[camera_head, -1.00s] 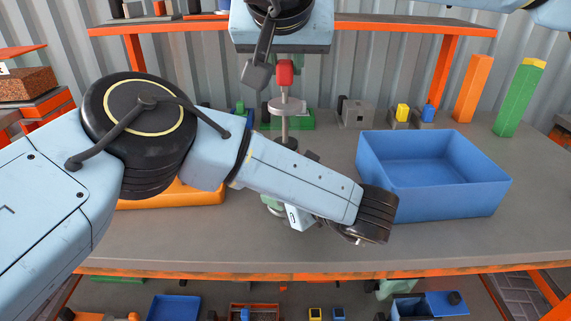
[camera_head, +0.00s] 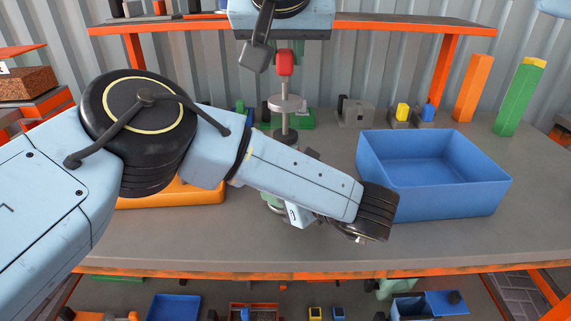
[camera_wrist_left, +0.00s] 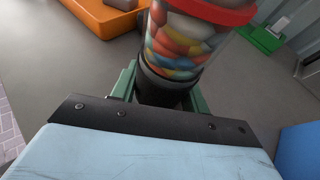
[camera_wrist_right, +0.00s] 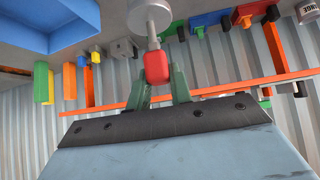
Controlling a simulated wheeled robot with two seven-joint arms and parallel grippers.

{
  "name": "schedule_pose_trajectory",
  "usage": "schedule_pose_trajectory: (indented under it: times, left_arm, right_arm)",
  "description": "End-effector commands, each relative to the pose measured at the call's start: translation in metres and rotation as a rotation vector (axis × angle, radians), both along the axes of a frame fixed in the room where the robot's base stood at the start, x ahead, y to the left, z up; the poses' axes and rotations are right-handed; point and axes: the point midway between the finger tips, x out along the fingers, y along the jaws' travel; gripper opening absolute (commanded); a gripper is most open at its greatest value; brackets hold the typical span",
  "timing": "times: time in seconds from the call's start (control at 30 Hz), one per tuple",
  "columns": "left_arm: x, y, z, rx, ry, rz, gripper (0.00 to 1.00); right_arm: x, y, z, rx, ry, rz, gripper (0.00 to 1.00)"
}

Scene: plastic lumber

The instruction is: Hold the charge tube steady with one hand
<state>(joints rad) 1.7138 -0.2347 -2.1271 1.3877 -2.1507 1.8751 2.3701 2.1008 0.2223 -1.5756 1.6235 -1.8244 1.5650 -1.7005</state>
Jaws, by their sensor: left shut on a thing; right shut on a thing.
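The charge tube (camera_wrist_left: 185,45) is clear, with coloured pellets inside, a red rim and a dark base. My left gripper (camera_wrist_left: 163,88) is shut around that base, its green fingers on either side. In the head view my left forearm hides most of the tube. My right gripper (camera_wrist_right: 157,88) is shut on a red handle (camera_wrist_right: 157,67), which also shows in the head view (camera_head: 285,63). Below the handle, a thin shaft with a grey disc (camera_head: 287,104) stands upright above my left forearm.
A blue bin (camera_head: 435,205) stands on the grey table to the right. An orange tray (camera_head: 170,196) lies behind my left arm. Small coloured fixtures, an orange post (camera_head: 473,88) and a green post (camera_head: 518,98) line the back, below an orange-edged shelf (camera_head: 400,27).

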Motion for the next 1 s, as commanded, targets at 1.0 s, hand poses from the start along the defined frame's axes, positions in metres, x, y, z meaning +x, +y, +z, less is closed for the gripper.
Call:
schedule_pose_trajectory:
  times: [1.0]
  left_arm:
    - [0.000,0.000,0.002,0.002,-0.003,0.001,0.07]
  right_arm:
    - [0.001,-0.001,-0.019,-0.002,-0.001,-0.004,0.00]
